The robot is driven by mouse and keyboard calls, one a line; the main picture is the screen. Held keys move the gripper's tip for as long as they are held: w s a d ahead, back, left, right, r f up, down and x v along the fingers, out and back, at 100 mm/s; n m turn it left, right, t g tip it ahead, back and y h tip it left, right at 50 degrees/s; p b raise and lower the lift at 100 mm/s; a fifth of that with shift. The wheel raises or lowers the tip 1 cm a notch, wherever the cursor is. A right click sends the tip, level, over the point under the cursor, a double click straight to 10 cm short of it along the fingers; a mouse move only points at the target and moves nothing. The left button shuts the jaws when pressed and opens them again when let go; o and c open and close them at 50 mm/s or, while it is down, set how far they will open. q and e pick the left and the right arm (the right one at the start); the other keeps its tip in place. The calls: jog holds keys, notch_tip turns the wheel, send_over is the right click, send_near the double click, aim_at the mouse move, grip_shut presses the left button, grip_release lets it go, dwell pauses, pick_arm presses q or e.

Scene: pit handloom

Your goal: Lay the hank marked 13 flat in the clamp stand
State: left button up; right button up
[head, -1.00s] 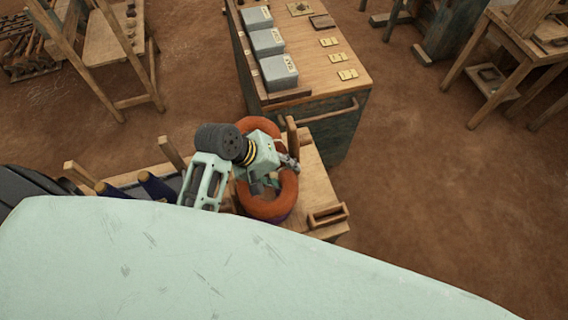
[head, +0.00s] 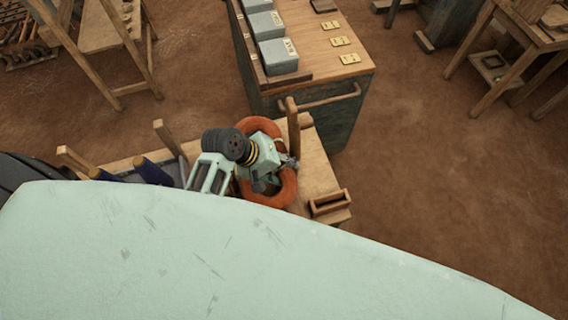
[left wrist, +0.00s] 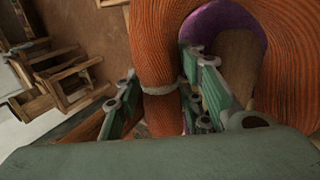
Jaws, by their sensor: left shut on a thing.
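The orange-brown ring-shaped hank (head: 284,192) is in my left gripper (head: 288,163), over the wooden bench. In the left wrist view, the fingers of the left gripper (left wrist: 173,100) lie on both sides of one limb of the orange hank (left wrist: 155,45), at a pale grey tie. A purple hank (left wrist: 238,18) shows behind the orange ring; I cannot tell whether they touch. No number is readable on the orange hank. A wooden post (head: 292,125) stands just behind it; I cannot make out which part is the clamp stand. My right gripper is not in view.
The bench top (head: 318,172) has a small open wooden box (head: 330,203) at its right end. Dark blue rolls (head: 152,171) lie to the left. Behind stands a cabinet (head: 325,80) with grey boxes (head: 279,56) and yellow tags (head: 349,58). Bare floor lies to the right.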

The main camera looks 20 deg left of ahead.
pick_arm(q)
jog(key=shift+f+b, duration=0.5)
jog(key=shift+f, duration=0.9)
jog(key=shift+s+f, duration=0.2)
jog(key=shift+f, duration=0.25)
grip_shut()
jog(key=o, duration=0.9)
grip_release()
jog(key=shift+c, duration=0.2)
jog(key=o, duration=0.6)
jog(key=shift+w, duration=0.15)
jog(key=shift+c, duration=0.2)
jog(key=v, duration=0.7)
jog(key=shift+r, duration=0.3)
